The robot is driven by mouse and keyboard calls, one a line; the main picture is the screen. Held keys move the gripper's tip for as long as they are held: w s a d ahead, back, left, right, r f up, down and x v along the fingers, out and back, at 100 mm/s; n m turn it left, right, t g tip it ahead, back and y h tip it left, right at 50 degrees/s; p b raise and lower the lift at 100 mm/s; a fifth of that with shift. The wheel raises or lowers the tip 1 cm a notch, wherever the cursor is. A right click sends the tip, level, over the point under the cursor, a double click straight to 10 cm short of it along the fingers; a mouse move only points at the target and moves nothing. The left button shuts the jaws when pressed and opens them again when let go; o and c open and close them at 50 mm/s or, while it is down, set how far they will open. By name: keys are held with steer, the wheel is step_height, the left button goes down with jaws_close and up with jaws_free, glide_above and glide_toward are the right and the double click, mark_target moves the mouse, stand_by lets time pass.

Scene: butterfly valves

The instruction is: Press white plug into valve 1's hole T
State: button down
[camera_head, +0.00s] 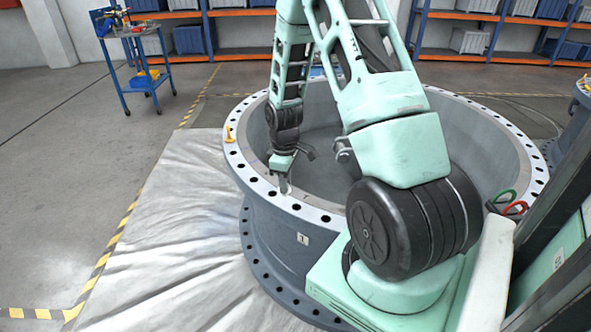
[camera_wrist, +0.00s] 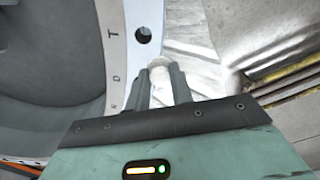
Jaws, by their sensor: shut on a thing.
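Valve 1 (camera_head: 303,261) is the large grey ring with a flanged rim and a "1" label, in the middle of the head view. Its pale flange also shows in the wrist view (camera_wrist: 146,12), with a dark open hole (camera_wrist: 143,35) beside the letter T (camera_wrist: 112,33). My gripper (camera_wrist: 165,76) is shut on the white plug (camera_wrist: 159,63), whose pale rounded top shows at the fingertips. In the wrist view the plug is just below hole T, apart from it. In the head view my gripper (camera_head: 285,188) is at the near left rim; the plug is too small to make out.
A small yellow object (camera_head: 229,131) stands on the left of the rim. A white sheet (camera_head: 180,235) covers the floor left of the valve. A blue tool cart (camera_head: 148,82) stands at the back left, and shelves (camera_head: 230,12) line the back wall.

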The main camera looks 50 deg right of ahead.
steer(key=s+d+f+b, duration=0.1)
steer(key=d+f+b, duration=0.2)
steer(key=f+b, duration=0.1)
steer(key=shift+s+f+n+b, duration=0.3)
steer(key=shift+s+f, duration=0.05)
steer(key=shift+f, duration=0.45)
steer(key=shift+p, duration=0.3)
stand_by(0.9)
steer(key=shift+s+f+b, duration=0.1)
steer(key=shift+f+b, duration=0.2)
steer(key=shift+f, duration=0.65)
stand_by(1.3)
steer(key=shift+f, duration=0.3)
steer(key=c, duration=0.7)
jaws_free()
steer(key=shift+o, duration=0.2)
